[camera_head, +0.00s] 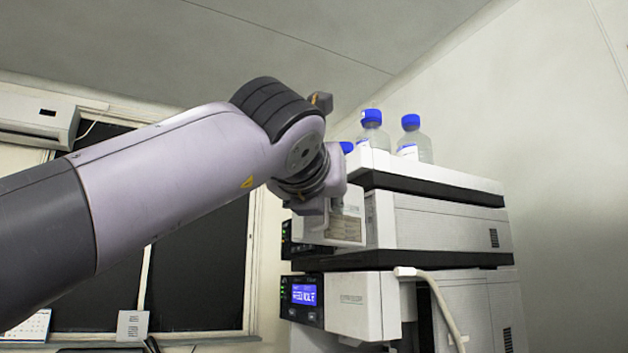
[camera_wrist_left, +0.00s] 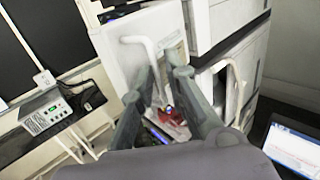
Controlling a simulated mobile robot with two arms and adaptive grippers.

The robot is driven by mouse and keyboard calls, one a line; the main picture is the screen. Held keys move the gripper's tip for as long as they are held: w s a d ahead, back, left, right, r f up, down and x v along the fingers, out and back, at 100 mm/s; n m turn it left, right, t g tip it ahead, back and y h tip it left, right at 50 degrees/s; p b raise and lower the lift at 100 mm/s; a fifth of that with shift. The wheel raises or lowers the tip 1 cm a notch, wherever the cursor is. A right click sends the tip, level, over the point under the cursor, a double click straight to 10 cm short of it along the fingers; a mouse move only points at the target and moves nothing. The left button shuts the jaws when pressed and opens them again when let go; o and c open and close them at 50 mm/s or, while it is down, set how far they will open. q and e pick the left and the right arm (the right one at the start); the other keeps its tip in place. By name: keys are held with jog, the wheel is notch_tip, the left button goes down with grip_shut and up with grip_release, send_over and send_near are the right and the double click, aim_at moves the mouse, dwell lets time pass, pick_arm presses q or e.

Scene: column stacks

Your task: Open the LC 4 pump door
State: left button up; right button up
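A stack of white-and-dark LC modules stands at the right in the head view; I cannot read which is the LC 4 pump. The upper module (camera_head: 440,225) has a light front section, partly hidden by my left wrist. The lower module (camera_head: 365,305) has a lit blue display. My left gripper (camera_wrist_left: 164,74) is at the stack's front; my own wrist hides most of it in the head view. In the left wrist view its two fingers are apart, with a white tube (camera_wrist_left: 151,48) and pale surface showing near the tips. Contact is unclear. My right gripper is not in view.
Blue-capped bottles (camera_head: 411,140) stand on top of the stack. A pale tube (camera_head: 440,300) hangs along its side.

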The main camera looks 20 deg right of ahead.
pick_arm(q)
jog(key=v, duration=1)
jog(key=shift+s+a, duration=0.2)
jog(key=shift+c, duration=0.4)
jog(key=shift+w+d+r+p, duration=0.1)
jog(key=shift+r+p, duration=0.05)
jog(key=shift+p, duration=0.15)
jog(key=shift+c, duration=0.6)
jog(key=m+p, duration=0.1)
jog(key=p, duration=0.1)
jog(key=m+y+p, duration=0.1)
jog(key=m+p, duration=0.1)
jog(key=p, duration=0.1)
jog(key=r+m+y+p, duration=0.1)
jog(key=m+p, duration=0.1)
jog(key=shift+w+d+t, duration=0.3)
jog(key=shift+w+d, duration=0.1)
grip_shut()
jog(key=w+d+m+t+y+p, duration=0.1)
jog(key=w+d+m+y+p, duration=0.1)
jog(key=w+m+p, duration=0.6)
jog(key=d+m+p, duration=0.1)
jog(key=p, duration=0.6)
jog(key=shift+w+r+m+t, duration=0.15)
jog(key=shift+w+m+t, duration=0.15)
jog(key=shift+t, duration=0.1)
